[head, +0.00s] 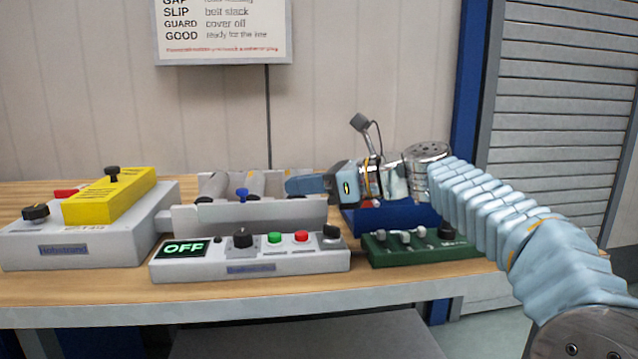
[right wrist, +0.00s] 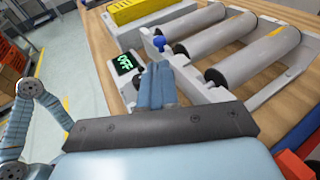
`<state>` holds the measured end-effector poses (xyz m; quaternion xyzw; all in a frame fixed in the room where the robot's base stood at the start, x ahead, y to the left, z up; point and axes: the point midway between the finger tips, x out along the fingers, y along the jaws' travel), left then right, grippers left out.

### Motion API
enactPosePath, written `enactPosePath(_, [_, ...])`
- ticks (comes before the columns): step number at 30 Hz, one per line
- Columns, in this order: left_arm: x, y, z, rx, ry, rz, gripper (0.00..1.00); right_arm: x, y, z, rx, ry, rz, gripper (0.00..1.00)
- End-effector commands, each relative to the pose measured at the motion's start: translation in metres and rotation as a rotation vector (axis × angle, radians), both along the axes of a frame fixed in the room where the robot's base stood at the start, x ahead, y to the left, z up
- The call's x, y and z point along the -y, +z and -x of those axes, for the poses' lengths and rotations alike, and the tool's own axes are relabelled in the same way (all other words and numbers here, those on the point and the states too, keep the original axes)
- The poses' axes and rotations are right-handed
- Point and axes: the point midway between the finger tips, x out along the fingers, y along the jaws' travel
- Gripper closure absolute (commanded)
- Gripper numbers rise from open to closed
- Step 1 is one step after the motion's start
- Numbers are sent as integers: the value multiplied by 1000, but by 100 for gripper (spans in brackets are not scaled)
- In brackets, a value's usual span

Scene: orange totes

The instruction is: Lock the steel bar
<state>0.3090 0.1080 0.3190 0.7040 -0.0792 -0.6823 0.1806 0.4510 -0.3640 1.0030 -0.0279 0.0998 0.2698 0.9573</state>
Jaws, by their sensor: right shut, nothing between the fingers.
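A grey frame (head: 180,221) with several steel rollers (head: 257,184) stands on the bench; the rollers (right wrist: 244,62) show more fully in the right wrist view. A blue knob (head: 242,194) sits at its near side, also visible in the right wrist view (right wrist: 159,42). I cannot tell which part is the steel bar. My right gripper (head: 290,185) is shut and empty, its fingers pointing left above the right part of the frame, apart from the knob. In the right wrist view its fingers (right wrist: 155,68) point toward the knob. My left gripper is not in view.
A control box (head: 205,269) with an OFF display (head: 184,249) stands in front of the frame. A grey unit (head: 80,246) with a yellow block (head: 110,195) is at left. A green box (head: 420,252) and a blue tray (head: 395,220) are at right.

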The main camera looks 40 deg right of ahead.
Motion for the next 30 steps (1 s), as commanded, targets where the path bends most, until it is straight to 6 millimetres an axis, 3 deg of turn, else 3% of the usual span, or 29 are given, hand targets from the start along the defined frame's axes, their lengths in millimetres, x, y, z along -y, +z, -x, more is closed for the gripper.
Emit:
enactPosePath(6, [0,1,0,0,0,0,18,-24,-10,-38,-2,3,-1,100])
enactPosePath(12, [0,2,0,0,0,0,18,-37,-15,-60,-1,-1,0,100])
enactPosePath(30, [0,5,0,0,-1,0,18,-45,-15,-69,0,-1,0,100])
